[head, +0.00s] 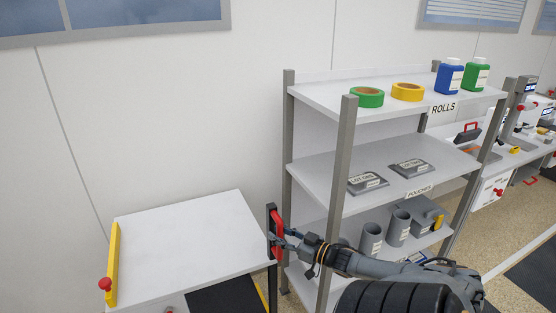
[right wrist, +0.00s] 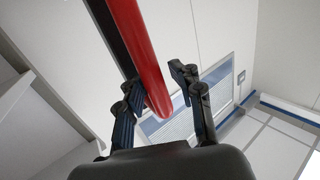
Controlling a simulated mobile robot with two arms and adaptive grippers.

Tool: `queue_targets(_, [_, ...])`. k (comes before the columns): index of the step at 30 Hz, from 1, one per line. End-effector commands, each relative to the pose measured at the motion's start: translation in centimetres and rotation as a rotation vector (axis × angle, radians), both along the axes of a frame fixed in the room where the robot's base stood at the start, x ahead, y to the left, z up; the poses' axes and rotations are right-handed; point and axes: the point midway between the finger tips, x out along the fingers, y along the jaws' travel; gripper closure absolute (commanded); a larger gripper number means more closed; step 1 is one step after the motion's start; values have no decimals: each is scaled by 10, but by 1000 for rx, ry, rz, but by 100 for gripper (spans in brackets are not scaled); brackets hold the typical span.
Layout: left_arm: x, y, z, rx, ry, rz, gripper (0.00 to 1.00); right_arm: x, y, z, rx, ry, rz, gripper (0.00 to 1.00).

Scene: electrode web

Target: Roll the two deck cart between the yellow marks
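The cart (head: 185,240) with a flat, empty white top stands at the lower left of the head view. A red handle (head: 278,222) on a dark upright bracket is at its right end. My right gripper (head: 287,240) is at this handle. In the right wrist view the red bar (right wrist: 138,45) reaches between the open fingers of my right gripper (right wrist: 158,92), closer to the left finger, with a gap to the right finger. The cart's lower deck is hidden. A thin yellow strip (head: 262,296) shows low beside the cart; I cannot tell whether it is a floor mark. My left gripper is out of view.
A grey shelf rack (head: 350,150) stands close to the right of the cart, with tape rolls, bottles, pouches and grey cups. A yellow bar (head: 113,262) with a red knob (head: 105,284) lines the cart's left edge. The wall is behind. A dark area (head: 225,297) lies in front.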

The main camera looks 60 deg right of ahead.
Motion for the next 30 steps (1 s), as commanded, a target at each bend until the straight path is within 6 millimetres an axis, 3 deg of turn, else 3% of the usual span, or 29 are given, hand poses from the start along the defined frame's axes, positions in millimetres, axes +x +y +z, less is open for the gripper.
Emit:
queue_targets(9, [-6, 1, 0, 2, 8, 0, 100, 2, -2, 5, -2, -9, -3, 58])
queue_targets(14, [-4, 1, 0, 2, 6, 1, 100, -7, -3, 4, -1, -8, -4, 58])
queue_targets(30, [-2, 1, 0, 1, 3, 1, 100, -104, -1, 4, -2, -5, -5, 58])
